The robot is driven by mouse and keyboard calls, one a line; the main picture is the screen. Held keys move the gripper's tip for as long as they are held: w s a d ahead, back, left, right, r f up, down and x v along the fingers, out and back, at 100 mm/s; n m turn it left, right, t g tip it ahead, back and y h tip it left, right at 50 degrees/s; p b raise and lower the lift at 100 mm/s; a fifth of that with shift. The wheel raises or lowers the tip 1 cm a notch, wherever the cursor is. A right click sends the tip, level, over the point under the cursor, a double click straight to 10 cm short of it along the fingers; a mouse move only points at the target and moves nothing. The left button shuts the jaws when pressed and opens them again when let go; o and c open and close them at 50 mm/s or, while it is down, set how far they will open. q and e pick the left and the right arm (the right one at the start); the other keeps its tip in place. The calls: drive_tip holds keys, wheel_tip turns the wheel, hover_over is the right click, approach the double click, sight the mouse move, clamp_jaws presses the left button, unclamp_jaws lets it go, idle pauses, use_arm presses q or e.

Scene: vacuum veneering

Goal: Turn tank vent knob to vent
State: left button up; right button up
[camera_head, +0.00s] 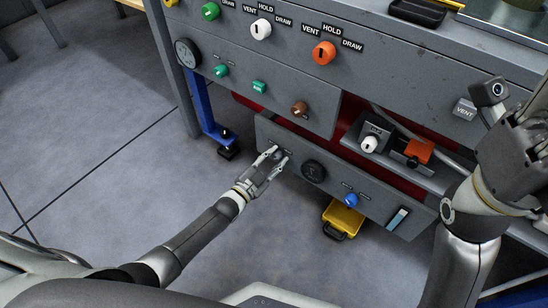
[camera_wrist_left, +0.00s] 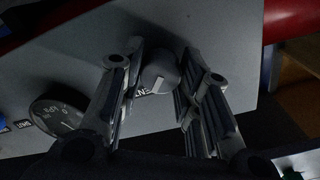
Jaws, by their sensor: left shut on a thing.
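The tank vent knob is a small grey knob with a pale pointer mark (camera_wrist_left: 160,76), at one end of the lower grey panel (camera_head: 333,194). In the left wrist view it sits between the two fingers of my left gripper (camera_wrist_left: 158,88), with a partly hidden label beside it. In the head view my left gripper (camera_head: 275,156) is at the left end of that panel and covers the knob. It is shut on the knob. My right gripper (camera_head: 518,135) is at the right, partly cut off by the picture edge; its fingers do not show clearly.
A round gauge (camera_head: 313,171) and a blue knob (camera_head: 351,200) are right of my left gripper on the same panel. Above are green knobs (camera_head: 221,70), a brown knob (camera_head: 299,108) and an orange knob (camera_head: 324,52). A yellow case (camera_head: 343,218) lies below.

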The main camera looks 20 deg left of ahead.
use_arm(q)
drive_tip(key=shift+f+m, duration=0.1)
drive_tip(key=shift+m, duration=0.3)
drive_tip(key=o, duration=1)
drive_tip(key=v, duration=1.2)
